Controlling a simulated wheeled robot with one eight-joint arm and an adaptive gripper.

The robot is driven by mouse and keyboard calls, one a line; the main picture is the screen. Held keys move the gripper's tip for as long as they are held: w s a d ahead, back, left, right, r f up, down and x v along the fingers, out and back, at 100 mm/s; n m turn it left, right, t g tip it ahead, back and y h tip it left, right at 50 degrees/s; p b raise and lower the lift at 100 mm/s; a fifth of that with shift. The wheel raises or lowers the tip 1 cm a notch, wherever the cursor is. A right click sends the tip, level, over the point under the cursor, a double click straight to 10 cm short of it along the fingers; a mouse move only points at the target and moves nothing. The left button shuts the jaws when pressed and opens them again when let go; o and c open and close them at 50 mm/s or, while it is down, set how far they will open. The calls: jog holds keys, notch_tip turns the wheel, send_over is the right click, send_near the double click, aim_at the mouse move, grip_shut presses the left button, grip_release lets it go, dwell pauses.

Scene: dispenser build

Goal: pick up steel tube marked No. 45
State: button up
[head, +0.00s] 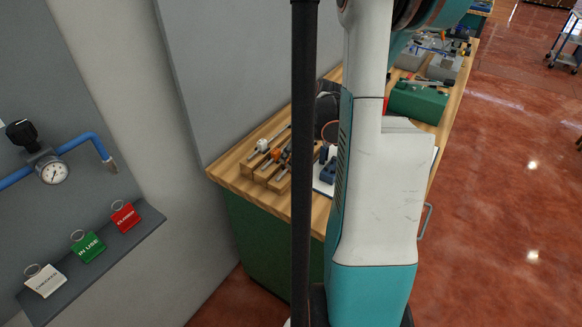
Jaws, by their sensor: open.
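Several thin grey, steel-looking rods or tubes (275,138) lie on small wooden blocks (250,161) at the near left corner of the workbench in the head view. One carries a white fitting and others have orange parts. They are too small for me to read any number, so I cannot tell which is No. 45. My white and teal arm and a dark upright pole stand in front of the bench and hide part of this area. My gripper is not in view.
The wooden bench top (229,173) runs away to the upper right against a grey wall. A blue item (328,170) and a green box (417,102) stand on it.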

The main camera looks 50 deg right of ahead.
jog(key=x, duration=0.3)
jog(key=shift+b, duration=0.3)
jog(key=shift+r, duration=0.1)
jog(key=c, duration=1.1)
jog(key=shift+o, duration=0.2)
jog(key=shift+r, duration=0.1)
